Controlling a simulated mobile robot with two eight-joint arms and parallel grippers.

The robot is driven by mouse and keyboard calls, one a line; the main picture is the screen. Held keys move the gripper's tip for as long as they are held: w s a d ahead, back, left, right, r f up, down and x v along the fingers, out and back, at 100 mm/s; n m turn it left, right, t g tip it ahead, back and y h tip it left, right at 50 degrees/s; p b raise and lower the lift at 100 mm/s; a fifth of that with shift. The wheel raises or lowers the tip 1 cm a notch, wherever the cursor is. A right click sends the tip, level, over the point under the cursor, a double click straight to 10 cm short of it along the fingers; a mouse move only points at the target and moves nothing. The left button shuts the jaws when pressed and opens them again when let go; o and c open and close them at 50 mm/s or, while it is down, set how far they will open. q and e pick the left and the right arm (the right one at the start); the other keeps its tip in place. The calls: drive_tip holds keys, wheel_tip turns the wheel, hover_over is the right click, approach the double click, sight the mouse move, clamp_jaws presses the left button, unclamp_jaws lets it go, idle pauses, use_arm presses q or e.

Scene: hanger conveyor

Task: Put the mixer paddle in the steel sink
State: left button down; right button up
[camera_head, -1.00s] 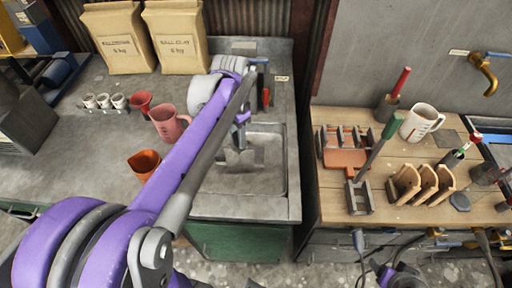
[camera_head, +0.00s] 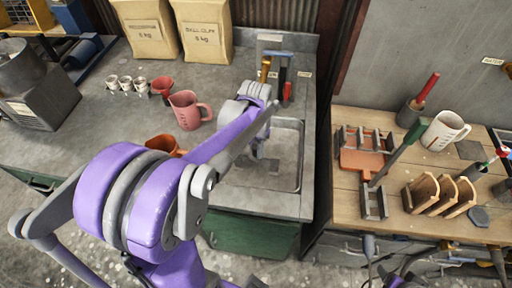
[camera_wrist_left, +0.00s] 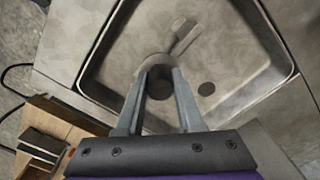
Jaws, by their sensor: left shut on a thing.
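The steel sink (camera_head: 299,150) is set in the grey counter at the centre of the head view. Its basin wall (camera_wrist_left: 105,45) and round drain also show in the left wrist view. My left gripper (camera_head: 257,150) is over the basin, partly hidden by its own arm. In the left wrist view its fingers (camera_wrist_left: 158,78) are closed around a grey rounded piece, the mixer paddle (camera_wrist_left: 160,88), seen nearly end-on. A pale flat bar shows beyond the fingertips against the basin floor; I cannot tell whether it touches the floor. My right gripper is not in view.
A pink jug (camera_head: 187,110), red cup (camera_head: 163,88) and orange cup (camera_head: 165,145) stand left of the sink. Brass-handled and red-handled tools (camera_head: 287,91) are behind it. A wooden bench (camera_head: 345,215) with racks and a white jug (camera_head: 445,130) stands right, across a gap.

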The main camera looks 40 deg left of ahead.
use_arm(q)
drive_tip(key=shift+f, duration=0.2)
drive_tip(key=c, duration=0.5)
unclamp_jaws()
drive_tip(key=shift+r, duration=0.1)
drive_tip(key=shift+c, duration=0.2)
drive_tip(key=shift+r, duration=0.5)
wheel_tip(320, 180, up, 11)
drive_tip(key=p, duration=0.1)
drive_tip(key=s+d+f+n+t, duration=0.1)
drive_tip(key=s+d+f+t, duration=0.2)
drive_tip(key=d, duration=0.4)
drive_tip(key=s+d+f+n+t, duration=0.2)
drive_tip(key=s+d+f, duration=0.3)
drive_tip(key=s+d, duration=0.1)
drive_tip(key=shift+s+d+t, duration=0.4)
drive_tip(key=shift+s, duration=0.2)
